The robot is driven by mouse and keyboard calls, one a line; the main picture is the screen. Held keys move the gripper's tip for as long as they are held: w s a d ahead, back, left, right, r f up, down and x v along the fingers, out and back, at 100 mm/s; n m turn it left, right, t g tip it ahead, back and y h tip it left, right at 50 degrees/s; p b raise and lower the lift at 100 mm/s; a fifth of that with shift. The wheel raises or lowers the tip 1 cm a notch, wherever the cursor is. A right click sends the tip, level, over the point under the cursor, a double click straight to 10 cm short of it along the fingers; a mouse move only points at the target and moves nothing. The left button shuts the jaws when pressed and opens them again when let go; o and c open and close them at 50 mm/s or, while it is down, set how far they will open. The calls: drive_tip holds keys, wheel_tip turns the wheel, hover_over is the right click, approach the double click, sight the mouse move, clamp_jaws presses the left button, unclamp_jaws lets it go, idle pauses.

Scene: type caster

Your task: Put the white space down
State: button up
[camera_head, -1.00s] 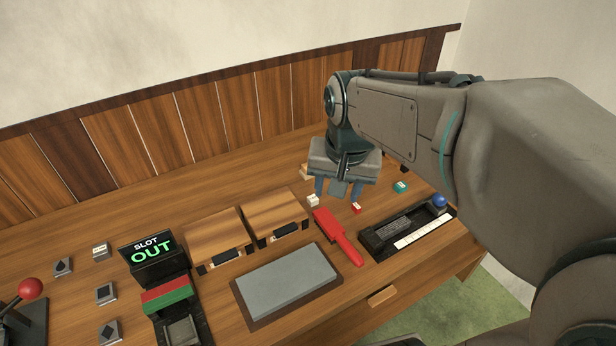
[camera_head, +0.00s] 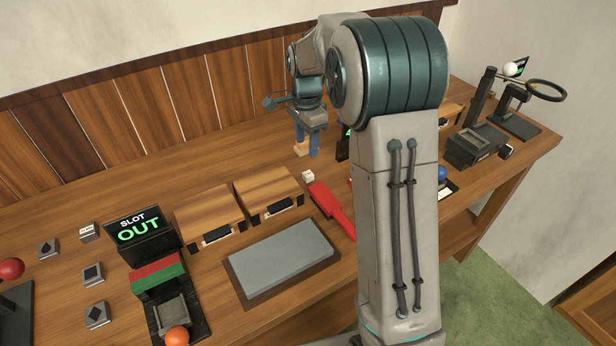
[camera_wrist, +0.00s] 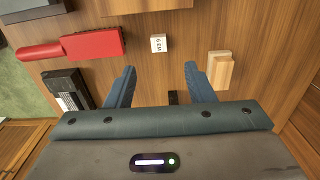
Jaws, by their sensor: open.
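A small white block (camera_head: 308,176) with dark marking sits on the wooden table by the broad end of the red paddle-shaped tool. It also shows in the wrist view (camera_wrist: 158,43), where the marking looks like "EM". My gripper (camera_head: 307,151) is open and points down behind the block, near the back of the table. In the wrist view my open gripper (camera_wrist: 160,68) has nothing between its fingertips, and the white block lies apart, beyond them. Another whitish block (camera_head: 88,231) with dark marking is at the left.
A light wooden block (camera_wrist: 220,68) lies close to one finger. The red tool (camera_wrist: 90,44), two wooden boxes (camera_head: 268,195) and a grey slab (camera_head: 282,257) are in front. A display (camera_head: 138,227) reads "SLOT OUT". My arm hides part of the table's right side.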

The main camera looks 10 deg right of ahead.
sight(308, 174)
drive_tip(key=f, duration=0.5)
drive_tip(key=f+p, duration=0.1)
drive_tip(key=f, duration=0.4)
drive_tip(key=shift+s+d+f, duration=0.1)
drive_tip(key=shift+d+f, duration=0.1)
drive_tip(key=shift+f, duration=0.05)
clamp_jaws()
